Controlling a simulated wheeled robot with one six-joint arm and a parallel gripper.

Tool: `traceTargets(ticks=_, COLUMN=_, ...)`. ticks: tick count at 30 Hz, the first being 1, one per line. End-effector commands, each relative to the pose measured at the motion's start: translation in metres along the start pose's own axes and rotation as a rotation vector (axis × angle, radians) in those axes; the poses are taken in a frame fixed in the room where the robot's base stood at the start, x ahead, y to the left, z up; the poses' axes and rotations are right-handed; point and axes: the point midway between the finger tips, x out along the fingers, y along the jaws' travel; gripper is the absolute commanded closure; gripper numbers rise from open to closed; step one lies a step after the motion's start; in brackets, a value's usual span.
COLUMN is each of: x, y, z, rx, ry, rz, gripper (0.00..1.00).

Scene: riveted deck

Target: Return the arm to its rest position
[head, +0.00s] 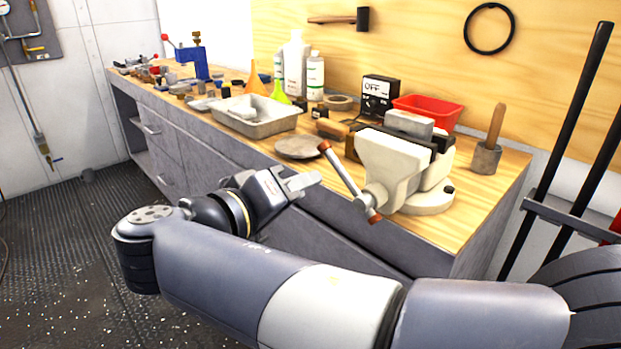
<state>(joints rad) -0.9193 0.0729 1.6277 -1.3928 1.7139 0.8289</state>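My arm stretches across the lower part of the head view, from the right edge to an elbow at the left, then bends back toward the bench. My gripper (302,182) is in front of the bench's front edge, close to the vise handle. Its fingers appear pale and are seen from the side, so I cannot tell whether they are open or shut. No held object is visible.
The wooden workbench (470,222) carries a white vise (392,170), a grey tray (285,122), a round grey plate (299,147), bottles and a red bin (440,105). Black bars (570,130) stand at the right. The dark floor (60,240) at left is mostly clear.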

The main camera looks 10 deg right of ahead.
Motion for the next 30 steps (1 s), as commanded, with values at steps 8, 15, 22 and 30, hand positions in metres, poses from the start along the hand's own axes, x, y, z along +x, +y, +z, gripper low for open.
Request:
traceTargets(ticks=8, x=-0.003, y=0.000, z=0.000, rx=0.000, ry=0.000, rz=0.000, gripper=0.69)
traceTargets(ticks=15, x=0.000, y=0.000, z=0.000, rx=0.000, ry=-0.001, rz=0.001, gripper=0.69)
traceTargets(ticks=22, x=0.026, y=-0.001, z=0.001, rx=0.001, ry=-0.004, rz=0.004, gripper=0.69)
traceTargets(ticks=30, x=0.068, y=0.000, z=0.001, rx=0.001, ry=-0.004, rz=0.005, gripper=0.69)
